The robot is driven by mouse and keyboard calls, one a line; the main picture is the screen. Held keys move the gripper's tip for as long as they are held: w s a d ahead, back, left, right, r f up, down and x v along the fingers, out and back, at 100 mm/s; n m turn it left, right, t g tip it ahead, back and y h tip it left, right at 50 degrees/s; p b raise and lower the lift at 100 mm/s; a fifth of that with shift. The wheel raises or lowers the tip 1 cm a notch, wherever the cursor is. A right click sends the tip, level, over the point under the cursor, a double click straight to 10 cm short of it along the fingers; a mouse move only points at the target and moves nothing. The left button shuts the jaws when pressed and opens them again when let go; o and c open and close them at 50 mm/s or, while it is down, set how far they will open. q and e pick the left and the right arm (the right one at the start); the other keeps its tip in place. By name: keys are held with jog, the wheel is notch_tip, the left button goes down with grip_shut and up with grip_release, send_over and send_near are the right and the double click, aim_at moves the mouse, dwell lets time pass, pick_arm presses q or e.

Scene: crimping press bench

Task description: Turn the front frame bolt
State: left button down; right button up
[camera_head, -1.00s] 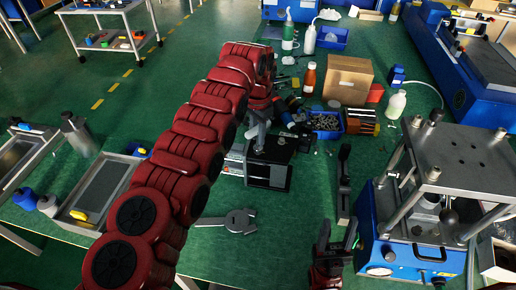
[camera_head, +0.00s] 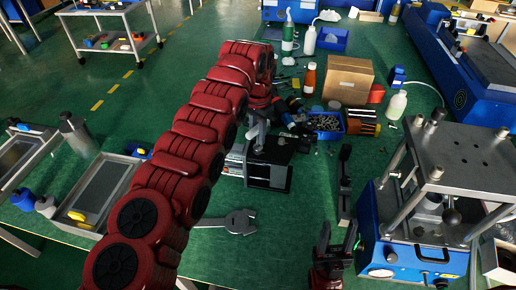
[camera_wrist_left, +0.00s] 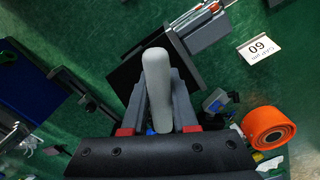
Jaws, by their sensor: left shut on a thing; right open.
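The blue press (camera_head: 415,245) with a grey top plate stands at the right of the head view. Bolt heads sit at its plate corners; the front one (camera_head: 433,174) shows at the near edge. My left gripper (camera_head: 259,132) is far from it, over a small black-and-grey device (camera_head: 268,170). In the left wrist view the left gripper (camera_wrist_left: 157,112) is shut on a light grey rounded rod (camera_wrist_left: 157,80). My right gripper (camera_head: 337,242) is open and empty at the bottom of the head view, left of the press.
A grey wrench-like tool (camera_head: 240,221) lies on the green bench. A blue bin (camera_head: 327,132) of small parts and a cardboard box (camera_head: 348,80) stand behind. An orange tape roll (camera_wrist_left: 268,128) shows in the wrist view.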

pick_arm(q)
jog(key=shift+r+p, duration=1.65)
jog(key=shift+r, duration=0.85)
jog(key=a+r+n, duration=0.1)
jog(key=a+n, duration=0.7)
jog(key=a, duration=0.9)
jog(key=shift+s+r, duration=0.35)
jog(key=shift+s, duration=0.1)
jog(key=shift+d, duration=0.1)
